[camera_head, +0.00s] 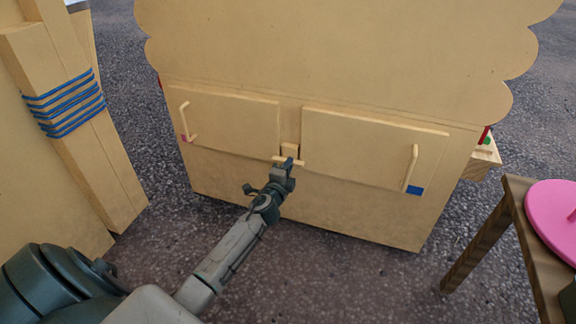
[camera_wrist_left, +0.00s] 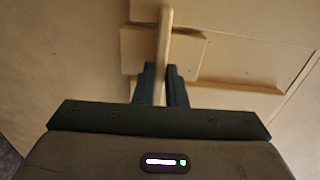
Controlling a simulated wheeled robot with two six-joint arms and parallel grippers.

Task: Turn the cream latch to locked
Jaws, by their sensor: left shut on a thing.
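The cream latch (camera_head: 290,160) sits between two cream doors on the front of a cream stall. Its bar lies roughly level across the gap between the doors in the head view. My left gripper (camera_head: 284,166) is at the latch, shut on its bar. In the left wrist view the latch bar (camera_wrist_left: 165,45) stands between the two dark fingers of my left gripper (camera_wrist_left: 161,88), with a cream block behind it. The fingers hide part of the bar. My right gripper is not in view.
The left door (camera_head: 225,120) and right door (camera_head: 365,145) look closed, each with a cream handle. A wooden table (camera_head: 515,215) with a pink round lid (camera_head: 555,215) stands at right. A wooden post wrapped in blue cord (camera_head: 65,105) stands at left. Dark ground lies between.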

